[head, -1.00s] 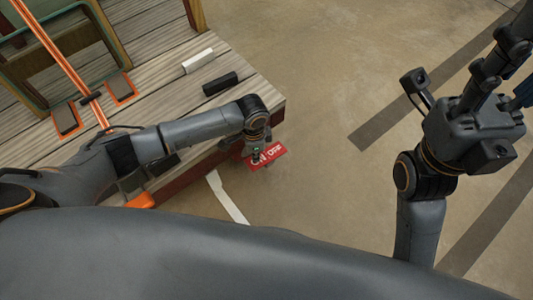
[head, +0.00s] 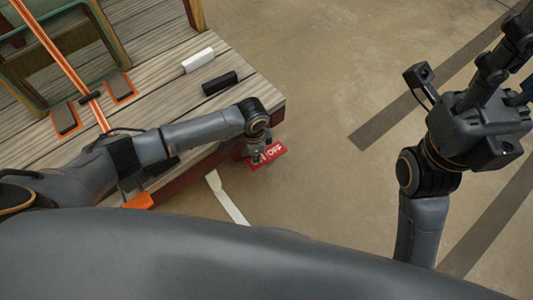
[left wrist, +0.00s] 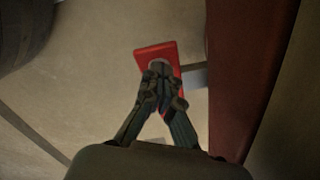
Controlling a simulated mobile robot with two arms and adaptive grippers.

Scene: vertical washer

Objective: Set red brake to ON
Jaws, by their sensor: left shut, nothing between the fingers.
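The red brake (head: 275,152) is a small red plate with white lettering at the front corner of the wooden deck. My left gripper (head: 258,155) points down at the plate, shut and empty. In the left wrist view the red brake (left wrist: 155,51) lies under the closed fingertips (left wrist: 160,68), which overlap a pale round spot on it. Contact cannot be told.
The wooden deck (head: 160,85) carries a white block (head: 198,61) and a black block (head: 220,83). A dark red side wall (left wrist: 236,70) stands close right of the left gripper. A pale strip (head: 228,198) lies below. Open floor extends right.

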